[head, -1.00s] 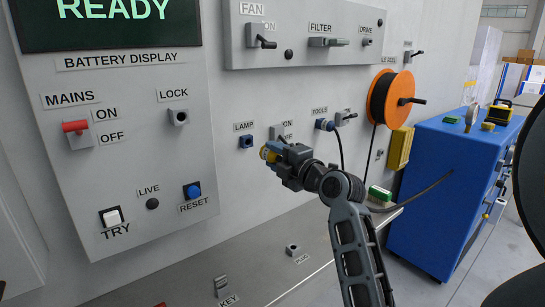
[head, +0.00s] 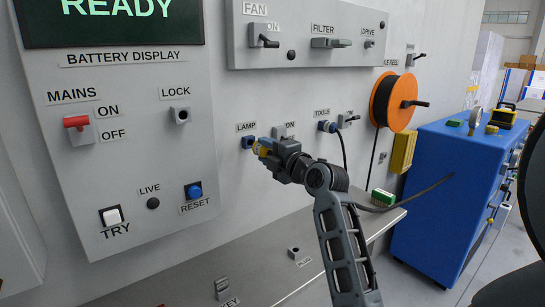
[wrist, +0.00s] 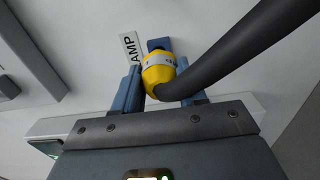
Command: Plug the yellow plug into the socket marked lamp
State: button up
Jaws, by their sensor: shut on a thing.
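The yellow plug (head: 263,147) is held in my gripper (head: 267,149), close to the wall. It also shows in the wrist view (wrist: 157,78), between the two blue fingers, with a thick dark cable running off to the upper right. The blue lamp socket (head: 248,142) is on the wall under its LAMP label (head: 246,127), just left of the plug's front end. In the wrist view the socket (wrist: 158,44) shows partly behind the plug, beside the label. I cannot tell whether the plug touches or enters the socket.
An orange reel (head: 402,103) hangs further right, above a grey bench (head: 345,230). A blue cabinet (head: 440,190) stands at the right. A panel with switches is at the left.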

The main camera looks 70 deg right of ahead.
aim_at(269, 152)
jog(key=shift+w+d, duration=0.3)
jog(key=shift+w, duration=0.25)
jog(key=shift+b, duration=1.1)
dwell(1.3)
jog(key=shift+b+x, duration=0.65)
jog(key=shift+x, duration=0.75)
jog(key=o, duration=1.2)
jog(key=shift+o, duration=0.2)
jog(key=shift+b+v, duration=0.5)
jog(key=shift+v, duration=3.35)
